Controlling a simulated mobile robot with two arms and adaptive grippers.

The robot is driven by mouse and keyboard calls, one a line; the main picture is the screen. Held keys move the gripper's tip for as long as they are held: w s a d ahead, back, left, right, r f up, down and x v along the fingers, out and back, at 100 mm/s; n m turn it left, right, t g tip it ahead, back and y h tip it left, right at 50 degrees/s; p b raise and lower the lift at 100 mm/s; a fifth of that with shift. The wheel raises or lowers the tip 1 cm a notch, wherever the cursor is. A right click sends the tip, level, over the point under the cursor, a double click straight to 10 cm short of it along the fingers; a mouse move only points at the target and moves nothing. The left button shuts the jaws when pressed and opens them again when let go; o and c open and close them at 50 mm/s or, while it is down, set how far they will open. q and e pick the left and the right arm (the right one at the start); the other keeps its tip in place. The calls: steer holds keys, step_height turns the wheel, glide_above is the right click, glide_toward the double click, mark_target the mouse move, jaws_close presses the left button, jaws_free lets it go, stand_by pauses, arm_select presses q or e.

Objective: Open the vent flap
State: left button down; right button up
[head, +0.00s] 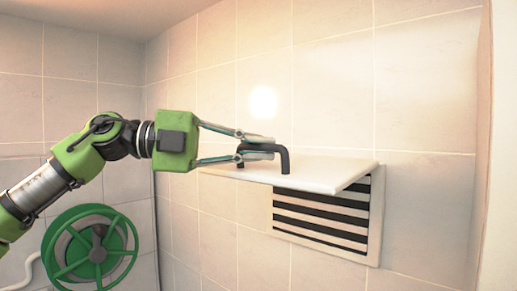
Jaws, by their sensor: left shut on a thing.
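The vent flap (318,174) is a white panel raised to about level, sticking out from the tiled wall. Below it the dark slats of the vent (320,217) are in plain view inside a pale frame. A black bar handle (284,160) stands on the upper face of the flap. My left gripper (262,147) reaches in from the left and is shut on the handle, with one finger above the bar and one below it. My right gripper is not in view.
A green hose reel (90,248) with a pale hose hangs on the wall at the lower left, below my left arm. A pale wall edge (487,150) stands close at the far right. The tiled wall above the flap is clear.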

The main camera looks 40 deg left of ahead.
arm_select(q)
steer(key=shift+r, duration=0.1)
steer(key=c, duration=2.4)
jaws_free()
steer(key=shift+a, duration=0.1)
steer(key=shift+v, duration=2.05)
steer(key=v, duration=0.8)
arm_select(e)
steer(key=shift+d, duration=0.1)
arm_select(q)
steer(key=shift+w, duration=0.15)
